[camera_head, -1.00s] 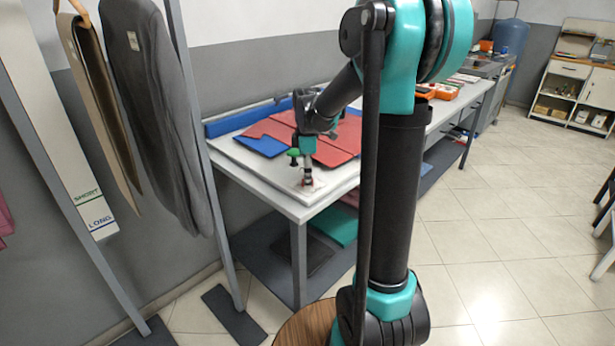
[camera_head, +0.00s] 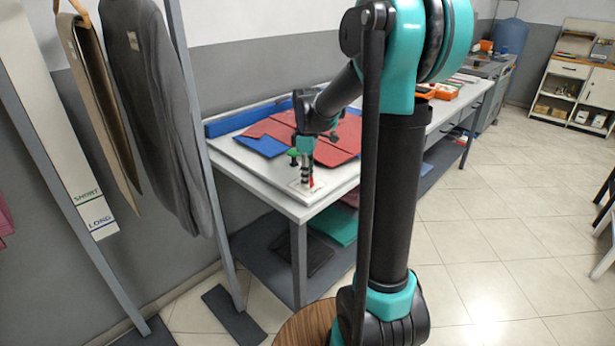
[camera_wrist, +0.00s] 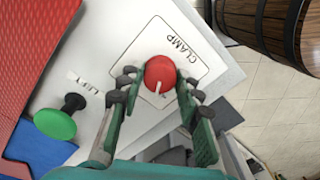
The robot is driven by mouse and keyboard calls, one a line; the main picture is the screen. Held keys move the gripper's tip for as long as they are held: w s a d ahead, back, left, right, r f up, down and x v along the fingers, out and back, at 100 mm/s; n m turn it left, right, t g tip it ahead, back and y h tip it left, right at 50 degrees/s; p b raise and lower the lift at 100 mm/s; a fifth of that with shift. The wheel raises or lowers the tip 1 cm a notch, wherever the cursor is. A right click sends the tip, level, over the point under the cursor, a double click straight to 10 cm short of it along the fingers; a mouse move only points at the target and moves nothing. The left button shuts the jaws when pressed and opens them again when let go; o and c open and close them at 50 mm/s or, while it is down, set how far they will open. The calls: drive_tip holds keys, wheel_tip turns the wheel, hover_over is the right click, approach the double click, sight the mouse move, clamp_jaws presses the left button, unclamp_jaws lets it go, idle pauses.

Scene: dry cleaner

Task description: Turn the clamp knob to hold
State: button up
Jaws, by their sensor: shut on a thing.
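The clamp knob (camera_wrist: 160,72) is round and red, with a white pointer line running from near its middle toward the bottom of the wrist view. It sits on a white plate (camera_wrist: 179,43) lettered CLAMP. My gripper (camera_wrist: 160,83) is shut on the knob, with one finger on each side. In the head view my gripper (camera_head: 307,182) points down at the near corner of the white table; a little red of the knob shows beside its fingers. Other marks on the plate are partly hidden or too small to read.
A green knob (camera_wrist: 56,123) marked LIFT stands to the left of the clamp plate. A red pad (camera_head: 338,140) and a blue pad (camera_head: 262,146) lie on the tabletop behind my gripper. A clothes rail with a grey garment (camera_head: 160,110) stands at the left.

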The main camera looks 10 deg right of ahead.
drive_tip(key=m, duration=1.1)
drive_tip(key=shift+m, duration=2.1)
drive_tip(key=o, duration=1.2)
drive_tip(key=shift+c, duration=0.2)
wheel_tip(320, 180, up, 12)
